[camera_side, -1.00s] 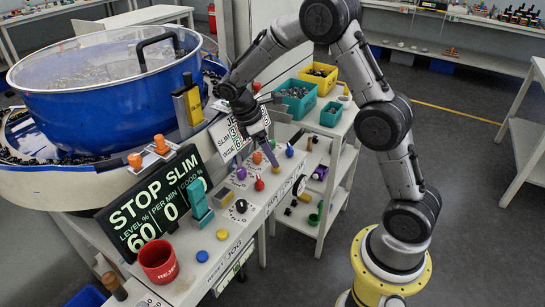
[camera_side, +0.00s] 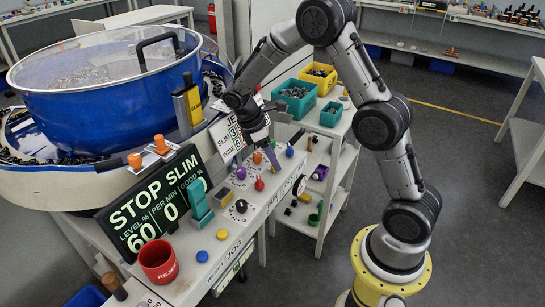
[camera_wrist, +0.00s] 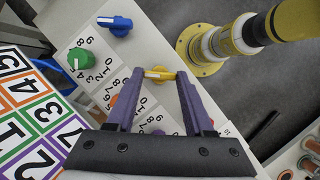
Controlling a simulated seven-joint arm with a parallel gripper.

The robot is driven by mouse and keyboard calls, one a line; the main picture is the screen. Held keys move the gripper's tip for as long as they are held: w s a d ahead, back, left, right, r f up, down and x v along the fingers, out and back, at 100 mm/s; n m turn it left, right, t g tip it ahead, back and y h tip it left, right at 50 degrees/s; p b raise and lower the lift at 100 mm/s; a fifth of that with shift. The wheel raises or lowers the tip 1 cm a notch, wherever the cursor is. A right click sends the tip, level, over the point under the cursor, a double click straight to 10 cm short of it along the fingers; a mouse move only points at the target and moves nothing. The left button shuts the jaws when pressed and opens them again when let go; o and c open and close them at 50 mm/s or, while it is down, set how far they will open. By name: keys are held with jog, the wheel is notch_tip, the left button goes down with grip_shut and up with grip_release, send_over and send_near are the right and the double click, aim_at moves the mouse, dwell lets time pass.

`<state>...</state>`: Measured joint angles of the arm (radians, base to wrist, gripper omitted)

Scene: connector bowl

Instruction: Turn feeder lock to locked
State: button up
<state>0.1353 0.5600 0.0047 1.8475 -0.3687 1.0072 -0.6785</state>
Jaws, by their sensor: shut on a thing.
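My gripper (camera_wrist: 159,72) has two purple fingers shut on a yellow knob (camera_wrist: 158,73) with a pale pointer mark, on the white numbered panel. In the side view my gripper (camera_side: 272,168) reaches down to the panel among the coloured knobs, and its fingers hide the held knob. A blue knob (camera_wrist: 115,25) and a green knob (camera_wrist: 80,58) stand apart from the fingers in the wrist view. I cannot read which knob is labelled feeder lock.
In the side view, a purple knob (camera_side: 241,173), red knob (camera_side: 259,184) and blue knob (camera_side: 289,151) stand close around the fingers. The blue bowl (camera_side: 110,105), display (camera_side: 150,205) and red cup (camera_side: 159,261) are to the left. Teal bins (camera_side: 295,97) stand behind.

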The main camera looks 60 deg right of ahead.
jog(key=shift+m, duration=0.4)
grip_shut()
jog(key=m, duration=0.2)
jog(key=m+g+y, duration=0.1)
jog(key=m, duration=0.1)
jog(key=shift+w+d+y, duration=0.15)
jog(key=shift+y, duration=0.15)
jog(key=m+y, duration=0.1)
jog(key=m, duration=0.3)
jog(key=shift+d+m+y, duration=0.2)
jog(key=shift+m+y, duration=0.1)
jog(key=shift+y, duration=0.1)
jog(key=m, duration=0.2)
jog(key=m+y, duration=0.1)
jog(key=m, duration=0.1)
jog(key=shift+d+r+y, duration=0.1)
jog(key=shift+d+y, duration=0.05)
jog(key=shift+y, duration=0.15)
jog(key=shift+d+m+t+y, duration=0.1)
jog(key=shift+m+t+y, duration=0.2)
jog(key=shift+m, duration=0.8)
jog(key=shift+d+m+t+y, duration=0.1)
jog(key=shift+m+t+y, duration=0.15)
jog(key=shift+m, duration=0.85)
jog(key=o, duration=1.3)
grip_release()
